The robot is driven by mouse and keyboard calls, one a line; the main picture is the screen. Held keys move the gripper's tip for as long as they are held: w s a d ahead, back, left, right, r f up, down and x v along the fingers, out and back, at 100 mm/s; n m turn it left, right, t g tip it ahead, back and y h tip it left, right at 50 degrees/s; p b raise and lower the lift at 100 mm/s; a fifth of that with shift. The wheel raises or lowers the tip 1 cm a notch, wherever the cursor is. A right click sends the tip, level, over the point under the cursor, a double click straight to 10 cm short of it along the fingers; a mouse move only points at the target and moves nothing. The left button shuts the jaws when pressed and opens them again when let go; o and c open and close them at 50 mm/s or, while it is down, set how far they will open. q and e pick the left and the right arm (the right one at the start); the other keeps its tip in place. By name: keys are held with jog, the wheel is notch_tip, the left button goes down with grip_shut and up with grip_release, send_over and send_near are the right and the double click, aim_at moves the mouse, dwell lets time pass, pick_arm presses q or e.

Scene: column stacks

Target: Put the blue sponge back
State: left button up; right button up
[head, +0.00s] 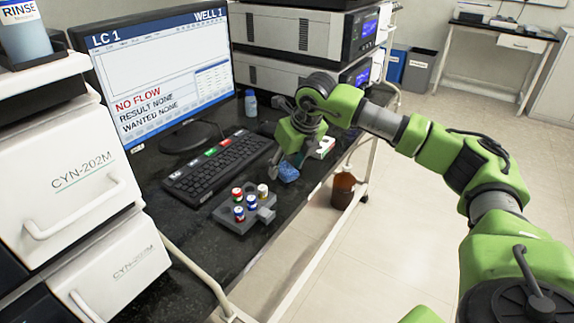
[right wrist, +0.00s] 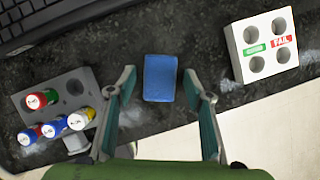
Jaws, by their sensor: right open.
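The blue sponge (head: 288,173) lies on the dark bench top near its front edge, to the right of the keyboard. It also shows in the right wrist view (right wrist: 160,78), upright in the picture and centred between my fingers. My right gripper (head: 293,160) is open, its fingertips on either side of the sponge with a gap at each side. I cannot tell how high the fingertips are above the bench. My left gripper is not in view.
A grey rack (right wrist: 62,88) with several coloured-cap vials stands left of the sponge. A white block (right wrist: 236,54) with PAIL-like red and green labels and empty holes stands right. The keyboard (head: 218,165) and monitor (head: 160,85) are behind. A brown bottle (head: 343,190) is beyond the bench edge.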

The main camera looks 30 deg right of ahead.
jog(key=shift+r, duration=0.2)
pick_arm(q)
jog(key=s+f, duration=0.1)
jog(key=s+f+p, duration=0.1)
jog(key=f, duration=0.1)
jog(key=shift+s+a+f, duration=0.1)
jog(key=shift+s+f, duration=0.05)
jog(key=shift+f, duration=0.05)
pick_arm(e)
jog(key=v, duration=1.1)
jog(key=shift+s+r, duration=0.25)
jog(key=shift+r, duration=0.1)
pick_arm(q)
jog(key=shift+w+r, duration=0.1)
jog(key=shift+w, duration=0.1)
